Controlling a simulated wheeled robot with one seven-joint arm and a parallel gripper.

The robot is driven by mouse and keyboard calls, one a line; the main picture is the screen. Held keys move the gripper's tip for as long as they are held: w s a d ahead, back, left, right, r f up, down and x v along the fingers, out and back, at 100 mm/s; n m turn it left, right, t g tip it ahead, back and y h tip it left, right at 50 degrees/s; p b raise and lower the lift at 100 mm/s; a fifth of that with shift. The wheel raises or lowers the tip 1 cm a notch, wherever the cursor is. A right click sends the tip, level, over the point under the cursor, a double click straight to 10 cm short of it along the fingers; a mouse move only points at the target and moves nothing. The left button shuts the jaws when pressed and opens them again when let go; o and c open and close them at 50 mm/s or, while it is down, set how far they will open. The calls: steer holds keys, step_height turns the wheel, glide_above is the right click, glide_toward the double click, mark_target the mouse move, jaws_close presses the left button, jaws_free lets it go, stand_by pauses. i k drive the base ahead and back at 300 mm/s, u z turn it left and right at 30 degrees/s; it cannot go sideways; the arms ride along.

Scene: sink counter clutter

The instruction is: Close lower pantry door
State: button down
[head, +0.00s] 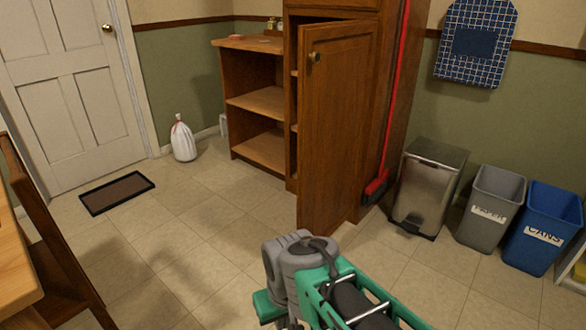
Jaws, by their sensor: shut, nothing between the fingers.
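The lower pantry door (337,130) is a tall brown wood panel on the pantry cabinet in the head view. It stands ajar, its left edge swung out into the room and its right side at the cabinet. A brass knob (315,57) sits near its upper left corner. A narrow strip of shelved interior shows left of the door; the rest is hidden behind it. My grey and green arm shows at the bottom centre, in front of and below the door. I cannot make out gripper fingers in this view.
A red broom (378,185) leans right of the door, beside a steel bin (430,185), a grey paper bin (490,208) and a blue cans bin (545,228). An open shelf unit (255,100) stands left. A white bag (183,141) and dark mat (117,193) lie farther left. Tiled floor before the door is clear.

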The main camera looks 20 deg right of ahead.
mark_target(336, 60)
steer(key=u, duration=0.6)
steer(key=i, duration=1.15)
steer(key=z, duration=0.5)
